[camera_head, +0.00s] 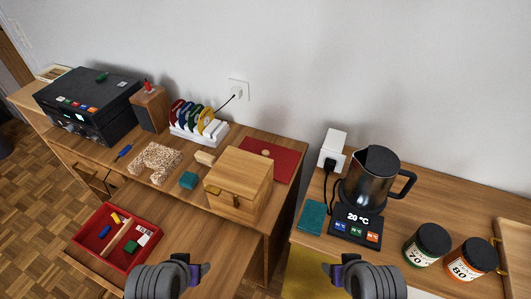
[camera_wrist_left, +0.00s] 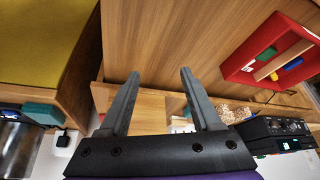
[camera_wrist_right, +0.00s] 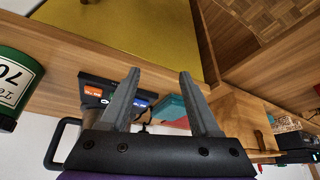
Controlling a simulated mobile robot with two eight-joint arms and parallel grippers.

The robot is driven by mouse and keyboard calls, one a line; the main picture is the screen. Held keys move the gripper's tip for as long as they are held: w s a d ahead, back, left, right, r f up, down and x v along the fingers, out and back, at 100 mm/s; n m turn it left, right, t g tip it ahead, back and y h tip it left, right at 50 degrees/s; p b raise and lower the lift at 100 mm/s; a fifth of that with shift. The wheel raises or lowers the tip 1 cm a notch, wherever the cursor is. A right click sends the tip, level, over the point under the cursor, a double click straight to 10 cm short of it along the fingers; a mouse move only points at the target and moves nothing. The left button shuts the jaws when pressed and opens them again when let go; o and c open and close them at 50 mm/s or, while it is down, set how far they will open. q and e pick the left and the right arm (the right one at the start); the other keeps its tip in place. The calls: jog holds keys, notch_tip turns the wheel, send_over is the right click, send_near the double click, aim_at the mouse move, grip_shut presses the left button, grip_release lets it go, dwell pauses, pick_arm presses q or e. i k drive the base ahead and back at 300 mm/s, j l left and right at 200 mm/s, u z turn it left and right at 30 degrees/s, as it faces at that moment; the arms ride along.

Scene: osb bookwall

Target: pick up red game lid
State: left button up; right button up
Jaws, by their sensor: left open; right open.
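The red game lid (camera_head: 283,157) appears to be the flat red panel on the desk top, with a small round tan mark on it. The wooden box (camera_head: 238,183) hides its front left part. The open red game tray (camera_head: 76,249) holds several coloured pieces and stands in the lower left; it also shows in the left wrist view (camera_wrist_left: 245,62). My left gripper (camera_head: 204,269) is open and empty, in front of the desk and apart from the lid. My right gripper (camera_head: 327,268) is open and empty, at the lower right and apart from the lid.
A kettle (camera_head: 367,178), a scale-like base (camera_head: 356,226), a teal book (camera_head: 312,217) and two jars stand on the right counter. A white socket box (camera_head: 333,147) is on the wall side. A teal block (camera_head: 188,180) and cork arch (camera_head: 154,162) lie left of the wooden box.

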aim_at(287, 160)
jog(key=k, duration=0.6)
jog(key=j+z, duration=0.1)
jog(key=z, duration=1.25)
jog(key=k+j, duration=0.1)
jog(key=j, duration=1.15)
jog(key=k+j, duration=0.15)
jog(key=j, duration=0.45)
jog(key=k+j, duration=0.1)
jog(key=j, duration=1.15)
jog(key=j+z, duration=0.1)
jog(key=j, duration=0.7)
jog(key=i, duration=0.15)
